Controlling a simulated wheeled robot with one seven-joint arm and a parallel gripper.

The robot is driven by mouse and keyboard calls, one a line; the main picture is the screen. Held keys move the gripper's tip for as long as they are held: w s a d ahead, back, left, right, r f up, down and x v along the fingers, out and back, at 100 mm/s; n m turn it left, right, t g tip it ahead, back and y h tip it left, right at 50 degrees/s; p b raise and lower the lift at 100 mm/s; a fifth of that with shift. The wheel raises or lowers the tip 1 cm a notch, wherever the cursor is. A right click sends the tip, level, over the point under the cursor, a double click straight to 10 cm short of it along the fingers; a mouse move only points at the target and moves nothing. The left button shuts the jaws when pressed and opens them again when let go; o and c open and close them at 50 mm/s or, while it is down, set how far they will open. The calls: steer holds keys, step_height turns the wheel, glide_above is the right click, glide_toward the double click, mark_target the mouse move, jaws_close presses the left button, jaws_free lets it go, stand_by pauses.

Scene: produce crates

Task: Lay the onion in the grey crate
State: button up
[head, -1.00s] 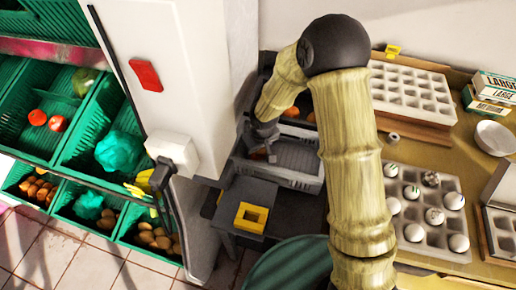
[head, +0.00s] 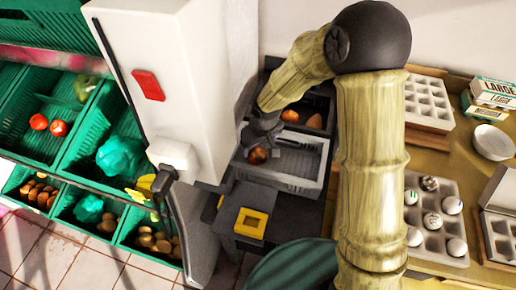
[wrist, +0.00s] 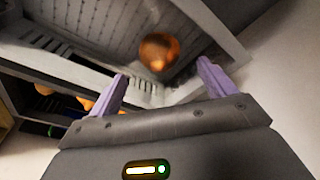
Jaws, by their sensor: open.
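The onion (head: 257,155) is round and orange-brown. It lies at the left end of the grey crate (head: 292,182), just below my gripper (head: 258,143) in the head view. In the wrist view the onion (wrist: 158,50) rests against the crate's slatted grey inside (wrist: 85,25). My gripper (wrist: 162,80) is open there, its two pale purple fingers spread apart with a gap to the onion. Nothing is between the fingers. The onion's underside is hidden.
A dark crate behind holds orange-brown produce (head: 290,115). A grey stand with a yellow square frame (head: 251,223) is in front. A white pillar (head: 165,60) stands close at left. Egg trays (head: 437,205) lie on the table at right.

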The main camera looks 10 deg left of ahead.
mark_target(261, 160)
steer(key=v, duration=0.4)
steer(key=shift+s+r+p, duration=0.1)
steer(key=shift+r+p, duration=0.2)
steer(key=shift+r, duration=0.1)
steer(key=s+d+r+m, duration=0.2)
steer(key=s+d, duration=0.2)
steer(key=d, duration=0.3)
steer(key=s+d+r+m, duration=0.2)
steer(key=s+d+m, duration=0.1)
steer(key=d, duration=0.4)
steer(key=s+d+r+m+h, duration=0.1)
steer(key=s+d+r+m, duration=0.1)
steer(key=d, duration=0.6)
steer(key=s+m, duration=0.1)
steer(key=s, duration=0.1)
steer(key=shift+s+t, duration=0.3)
